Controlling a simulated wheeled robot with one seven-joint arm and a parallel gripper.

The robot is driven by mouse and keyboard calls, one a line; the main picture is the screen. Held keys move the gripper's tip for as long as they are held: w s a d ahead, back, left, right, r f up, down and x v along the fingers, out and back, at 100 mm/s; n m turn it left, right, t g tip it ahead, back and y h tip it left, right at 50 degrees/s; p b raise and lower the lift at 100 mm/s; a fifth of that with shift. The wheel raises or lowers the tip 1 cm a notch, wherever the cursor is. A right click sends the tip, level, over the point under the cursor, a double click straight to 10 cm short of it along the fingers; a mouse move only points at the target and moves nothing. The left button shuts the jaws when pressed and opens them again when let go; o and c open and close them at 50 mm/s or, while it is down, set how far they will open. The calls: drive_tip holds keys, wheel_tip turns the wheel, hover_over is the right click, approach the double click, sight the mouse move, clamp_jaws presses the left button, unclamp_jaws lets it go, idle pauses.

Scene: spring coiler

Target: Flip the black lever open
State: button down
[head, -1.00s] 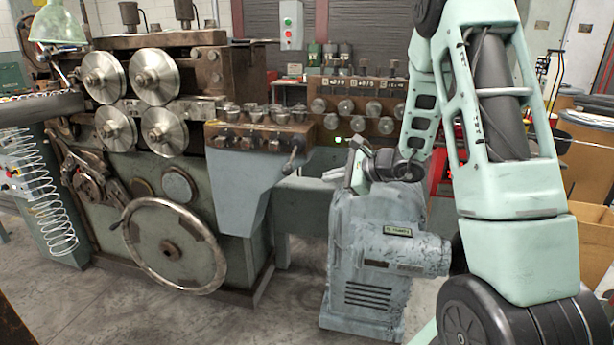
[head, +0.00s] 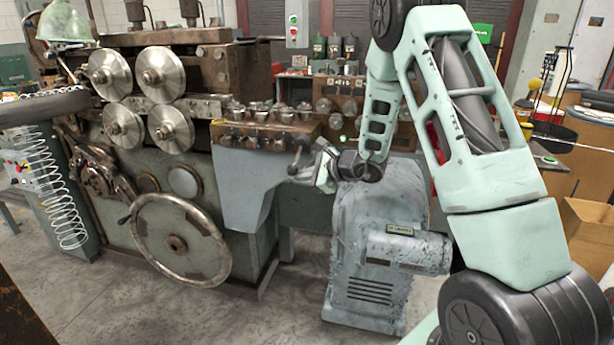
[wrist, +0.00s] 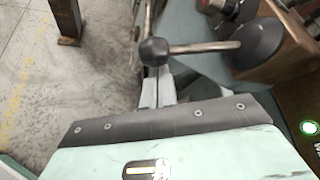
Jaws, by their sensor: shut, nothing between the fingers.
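The black lever is a metal rod with a round black knob (wrist: 153,51) at its free end and a dark round hub (wrist: 258,42) at the other. In the wrist view the rod lies nearly level, with the knob to the left. In the head view the lever (head: 297,154) hangs at the right end of the small-knob block. My gripper (head: 294,177) is just below and right of it, fingers pointing left. In the wrist view my gripper's fingers (wrist: 157,85) are shut and empty. The knob covers part of them; I cannot tell whether they touch.
The green coiler body with its large handwheel (head: 180,239) stands to the left. A grey motor housing (head: 375,245) stands below my arm. A block with round knobs (head: 268,131) is beside the lever. Open floor shows in front.

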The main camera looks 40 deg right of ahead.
sight(293, 165)
drive_tip(key=shift+r, duration=0.1)
idle(0.3)
drive_tip(key=shift+s+a+r+p, duration=0.1)
drive_tip(key=shift+r+p, duration=0.1)
drive_tip(key=shift+p, duration=0.2)
drive_tip(key=shift+a+r+m, duration=0.1)
drive_tip(key=shift+r+m, duration=0.05)
drive_tip(key=shift+m, duration=0.15)
drive_tip(key=r+p, duration=0.1)
drive_tip(key=r+m+g+y+p, duration=0.1)
drive_tip(key=p, duration=0.1)
drive_tip(key=r+g+p, duration=0.1)
drive_tip(key=p, duration=0.1)
drive_tip(key=shift+s+a+r+m+y, duration=0.3)
drive_tip(key=shift+s+m+y, duration=0.05)
drive_tip(key=shift+m+y, duration=0.05)
drive_tip(key=shift+r+m+g+y+p, duration=0.4)
drive_tip(key=shift+r+p, duration=0.5)
drive_tip(key=shift+p, duration=0.5)
drive_tip(key=shift+r+m+g+y+p, duration=0.2)
drive_tip(key=shift+r+m+y+p, duration=0.2)
drive_tip(key=shift+r+m+p, duration=0.7)
drive_tip(key=shift+w+f+n+p, duration=0.15)
drive_tip(key=shift+n+p, duration=0.15)
drive_tip(key=shift+n, duration=0.2)
